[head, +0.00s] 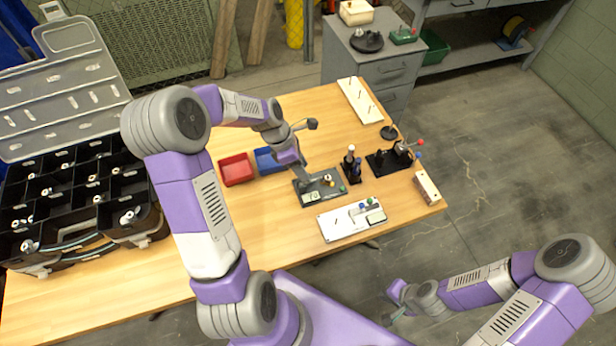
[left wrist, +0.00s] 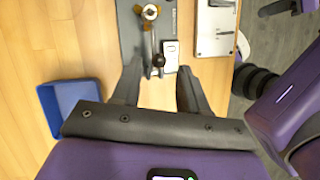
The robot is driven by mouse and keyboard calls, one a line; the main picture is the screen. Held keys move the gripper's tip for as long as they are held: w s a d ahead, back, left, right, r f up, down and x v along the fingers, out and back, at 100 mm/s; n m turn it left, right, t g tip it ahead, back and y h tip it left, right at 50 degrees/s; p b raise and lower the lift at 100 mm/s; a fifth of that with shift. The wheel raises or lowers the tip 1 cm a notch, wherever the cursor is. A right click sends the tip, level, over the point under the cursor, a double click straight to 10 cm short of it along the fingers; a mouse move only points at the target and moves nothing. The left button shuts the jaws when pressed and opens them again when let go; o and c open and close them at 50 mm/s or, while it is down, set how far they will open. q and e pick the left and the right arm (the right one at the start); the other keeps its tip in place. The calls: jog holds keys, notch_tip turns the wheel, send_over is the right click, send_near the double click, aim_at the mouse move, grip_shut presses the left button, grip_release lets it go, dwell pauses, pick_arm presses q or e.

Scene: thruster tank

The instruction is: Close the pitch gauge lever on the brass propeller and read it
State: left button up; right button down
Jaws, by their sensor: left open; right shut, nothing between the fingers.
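The pitch gauge is a dark plate (head: 309,183) on the wooden table. The brass propeller (left wrist: 150,13) sits on it at the top of the left wrist view. A metal lever (left wrist: 154,38) with a black knob (left wrist: 158,60) runs from near the propeller towards my left gripper (left wrist: 158,78). A small pale readout box (left wrist: 171,56) is beside the lever; its reading is too small to make out. My left gripper is open, its fingers apart on either side of the knob in the picture, with no contact visible. My right gripper (head: 393,317) is shut and empty, low over the floor.
Blue (head: 268,160) and red (head: 236,169) trays lie left of the gauge. A white fixture plate (head: 334,226) lies in front. A black bottle stand (head: 351,172) and a black fixture (head: 378,161) stand right. A compartment case (head: 130,238) fills the table's left. Bare table lies between.

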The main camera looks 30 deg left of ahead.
pick_arm(q)
jog(key=shift+b+x, duration=0.45)
jog(key=shift+x, duration=1.9)
jog(key=shift+c, duration=0.2)
grip_shut()
